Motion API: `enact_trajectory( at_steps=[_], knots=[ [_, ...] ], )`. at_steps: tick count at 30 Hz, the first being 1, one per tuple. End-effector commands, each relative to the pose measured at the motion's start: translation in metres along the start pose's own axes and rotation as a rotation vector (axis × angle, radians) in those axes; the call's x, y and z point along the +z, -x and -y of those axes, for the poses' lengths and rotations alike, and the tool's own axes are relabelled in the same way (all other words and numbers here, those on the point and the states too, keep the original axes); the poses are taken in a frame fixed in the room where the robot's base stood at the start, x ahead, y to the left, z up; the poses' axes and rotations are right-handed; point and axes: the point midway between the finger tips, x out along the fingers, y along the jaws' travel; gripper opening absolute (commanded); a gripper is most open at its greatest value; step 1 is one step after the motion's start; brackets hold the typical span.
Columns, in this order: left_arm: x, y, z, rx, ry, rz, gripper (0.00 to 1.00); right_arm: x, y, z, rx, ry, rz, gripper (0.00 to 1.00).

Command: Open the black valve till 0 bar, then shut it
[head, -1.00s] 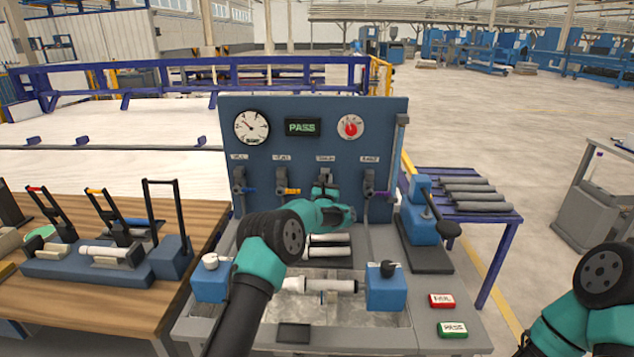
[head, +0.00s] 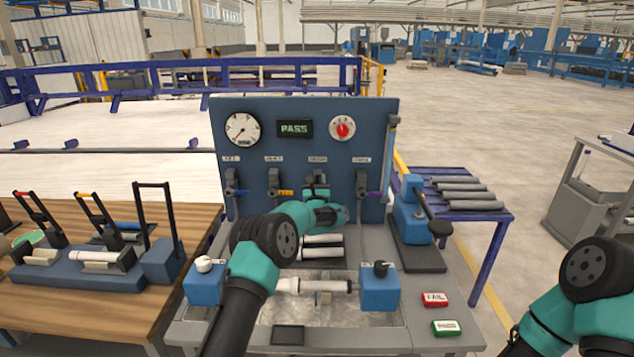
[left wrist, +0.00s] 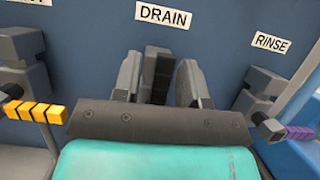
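The test panel (head: 355,110) carries a pressure gauge (head: 242,129) at upper left. Its needle points to the lower left, at the low end of the scale. The black drain valve handle (left wrist: 157,75) shows under the DRAIN label (left wrist: 163,14) in the left wrist view and stands upright. My left gripper (left wrist: 160,85) has one finger on each side of this handle, with narrow gaps seeming to show. In the head view my left arm (head: 270,245) reaches to this valve and hides part of it. My right arm (head: 590,280) is at the lower right, its gripper out of frame.
An orange handle (left wrist: 35,110) lies left of the drain valve and a purple one (left wrist: 300,132) right of it. A display (head: 295,128) reads PASS. A pipe (head: 315,286) lies between blue clamps. FAIL (head: 435,299) and PASS (head: 446,327) buttons sit at front right.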

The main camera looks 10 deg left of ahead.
Motion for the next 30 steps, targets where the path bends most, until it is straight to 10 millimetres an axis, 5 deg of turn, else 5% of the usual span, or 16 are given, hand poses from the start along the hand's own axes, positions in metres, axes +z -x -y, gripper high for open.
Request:
enact_trajectory(
  at_steps=[14, 30],
  knots=[
    [0.000, 0.006, 0.001, -0.001, -0.002, -0.001, 0.41, 0.000, 0.000, 0.000, 0.000, 0.000, 0.000, 0.00],
    [-0.001, 0.068, 0.001, -0.002, -0.002, -0.003, 0.41, 0.000, 0.000, 0.000, 0.000, 0.000, 0.000, 0.00]
  ],
)
